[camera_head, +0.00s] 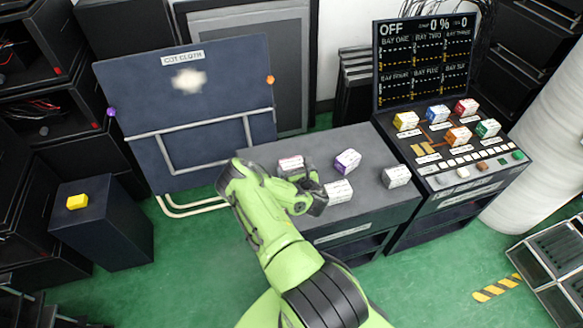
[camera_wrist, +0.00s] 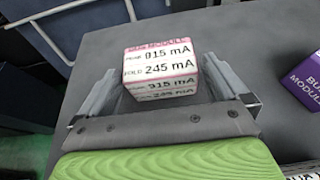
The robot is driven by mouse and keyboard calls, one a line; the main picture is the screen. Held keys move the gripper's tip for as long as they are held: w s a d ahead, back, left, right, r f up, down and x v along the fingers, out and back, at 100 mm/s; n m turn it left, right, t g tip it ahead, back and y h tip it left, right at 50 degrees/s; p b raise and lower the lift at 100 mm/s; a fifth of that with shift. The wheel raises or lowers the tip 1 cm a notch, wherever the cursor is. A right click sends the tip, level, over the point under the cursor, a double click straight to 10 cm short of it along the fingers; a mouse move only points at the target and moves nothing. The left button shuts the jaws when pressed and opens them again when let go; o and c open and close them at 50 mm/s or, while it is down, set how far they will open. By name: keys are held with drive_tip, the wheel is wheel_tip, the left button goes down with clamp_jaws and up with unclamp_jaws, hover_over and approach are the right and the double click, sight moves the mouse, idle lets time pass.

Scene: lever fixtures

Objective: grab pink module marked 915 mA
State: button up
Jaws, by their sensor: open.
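The pink module (camera_wrist: 160,68) is a small box with a white label reading 915 mA and 245 mA, on the grey bench top in the wrist view. In the head view the pink module (camera_head: 290,161) is partly hidden behind my gripper (camera_head: 302,178). In the wrist view my gripper (camera_wrist: 161,72) is open, with one finger on each side of the module's near part. A gap shows beside the left finger; whether the right finger touches the module is unclear.
On the grey bench (camera_head: 372,196), a purple module (camera_head: 348,160) stands right of the pink one, with white-labelled modules (camera_head: 338,191) and (camera_head: 396,176) nearby. A control console (camera_head: 455,150) with coloured modules is at right. A blue board (camera_head: 190,110) stands behind left.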

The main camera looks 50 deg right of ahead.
sight(292, 164)
drive_tip(key=x, duration=0.4)
drive_tip(key=shift+a+b, duration=0.1)
drive_tip(key=shift+b, duration=0.25)
drive_tip(key=c, duration=0.8)
drive_tip(key=shift+o, duration=0.2)
drive_tip(key=shift+r, duration=0.1)
